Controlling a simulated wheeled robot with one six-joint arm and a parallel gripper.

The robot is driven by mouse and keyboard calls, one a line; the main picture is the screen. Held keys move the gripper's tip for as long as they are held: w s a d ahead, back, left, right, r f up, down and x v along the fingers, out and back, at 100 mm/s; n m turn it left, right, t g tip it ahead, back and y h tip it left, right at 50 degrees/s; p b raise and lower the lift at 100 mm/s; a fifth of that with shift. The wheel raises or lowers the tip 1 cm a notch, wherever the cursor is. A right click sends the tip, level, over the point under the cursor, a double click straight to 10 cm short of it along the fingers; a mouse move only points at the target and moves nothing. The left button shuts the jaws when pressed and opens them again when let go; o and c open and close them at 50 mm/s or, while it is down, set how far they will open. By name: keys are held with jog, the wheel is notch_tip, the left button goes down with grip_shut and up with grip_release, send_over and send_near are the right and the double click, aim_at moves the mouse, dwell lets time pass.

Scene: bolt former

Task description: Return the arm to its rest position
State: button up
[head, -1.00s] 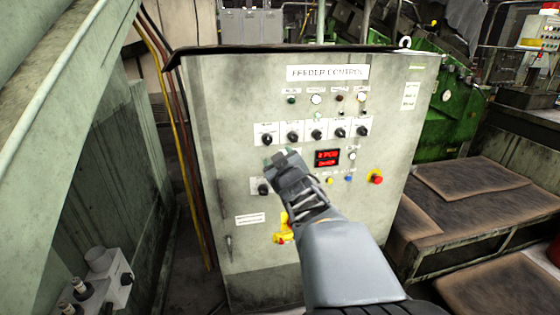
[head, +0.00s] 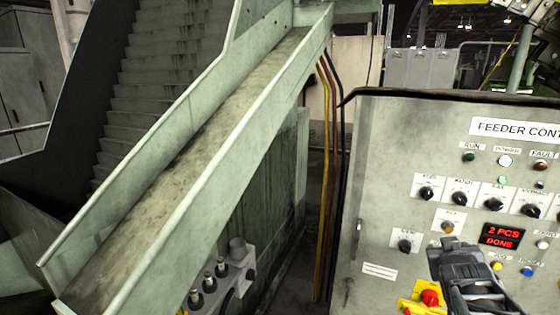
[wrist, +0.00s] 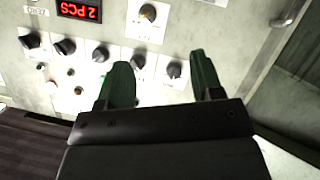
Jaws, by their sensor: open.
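My gripper (head: 452,252) is at the lower right of the head view, in front of the feeder control cabinet (head: 390,170). In the wrist view my gripper (wrist: 165,85) shows two green-tipped fingers spread apart with nothing between them. The cabinet panel lies beyond the fingers, with its knobs appearing upside down. The red display (head: 500,236) reads "2 PCS DONE". It also shows partly in the wrist view (wrist: 79,10). The gripper covers part of the lower panel in the head view.
A sloping metal chute (head: 190,170) fills the left and centre. A grey box with several fittings (head: 215,285) is below it. Yellow and dark cables (head: 326,180) run down left of the cabinet. A red button on a yellow mount (head: 430,297) is beside my gripper.

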jog(key=s+a+f+m+g+y+p, duration=0.1)
jog(key=s+a+f+g+y+p, duration=0.15)
jog(key=a, duration=0.25)
jog(key=s+a+f+g+y+p, duration=0.2)
jog(key=s+a+g, duration=0.1)
jog(key=a+g, duration=0.15)
jog(key=s+a+r+n+y+p, duration=0.1)
jog(key=s+a+r+p, duration=0.1)
jog(key=a, duration=0.5)
jog(key=s+a+r+n+g+y+p, duration=0.1)
jog(key=s+a+r+n+y+p, duration=0.1)
jog(key=a, duration=0.4)
jog(key=shift+s+a+p, duration=0.15)
jog(key=shift+a+p, duration=0.25)
jog(key=shift+p, duration=0.1)
